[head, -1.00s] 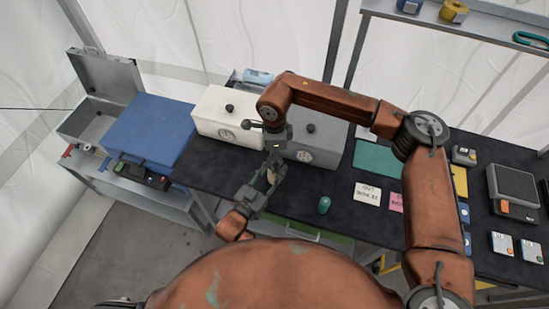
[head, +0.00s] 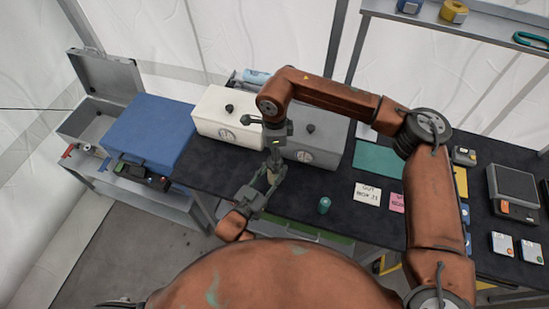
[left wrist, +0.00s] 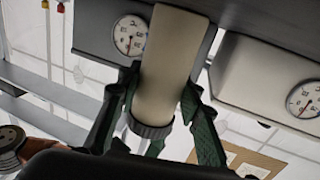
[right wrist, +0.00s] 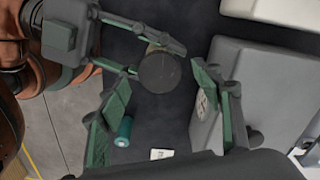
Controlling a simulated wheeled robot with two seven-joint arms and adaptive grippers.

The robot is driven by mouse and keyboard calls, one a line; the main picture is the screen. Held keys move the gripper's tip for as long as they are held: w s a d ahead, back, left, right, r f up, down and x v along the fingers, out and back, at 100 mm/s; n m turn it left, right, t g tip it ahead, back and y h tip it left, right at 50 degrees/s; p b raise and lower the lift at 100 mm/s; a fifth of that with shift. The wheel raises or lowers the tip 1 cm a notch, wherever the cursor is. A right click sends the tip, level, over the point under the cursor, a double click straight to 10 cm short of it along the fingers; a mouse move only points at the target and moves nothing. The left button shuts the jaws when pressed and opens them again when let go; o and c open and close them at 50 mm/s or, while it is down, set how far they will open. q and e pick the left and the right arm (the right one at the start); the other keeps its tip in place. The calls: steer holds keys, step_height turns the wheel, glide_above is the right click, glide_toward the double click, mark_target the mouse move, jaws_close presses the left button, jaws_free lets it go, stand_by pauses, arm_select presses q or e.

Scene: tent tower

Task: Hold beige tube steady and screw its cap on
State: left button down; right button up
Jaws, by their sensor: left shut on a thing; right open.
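My left gripper (left wrist: 155,100) is shut on the beige tube (left wrist: 172,60), which stands roughly upright above the table. A dark ribbed cap (left wrist: 150,131) sits at the tube's upper end; I cannot tell how tightly it is seated. In the right wrist view the cap (right wrist: 160,72) shows from above as a dark disc. My right gripper (right wrist: 165,105) is open, its fingers on either side of the cap and apart from it. In the head view the tube (head: 270,178) is small and partly hidden between the two grippers.
A teal cylinder (head: 324,205) stands on the dark table, right of the grippers. A white box (head: 228,115) and a grey box (head: 322,146) with dials stand behind. Paper notes (head: 367,194) lie to the right.

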step_height(320, 180, up, 10)
stand_by(0.3)
arm_select(q)
steer(key=c, duration=1.3)
jaws_free()
steer(key=shift+o, duration=0.2)
steer(key=v, duration=1.2)
arm_select(e)
steer(key=shift+r, duration=0.15)
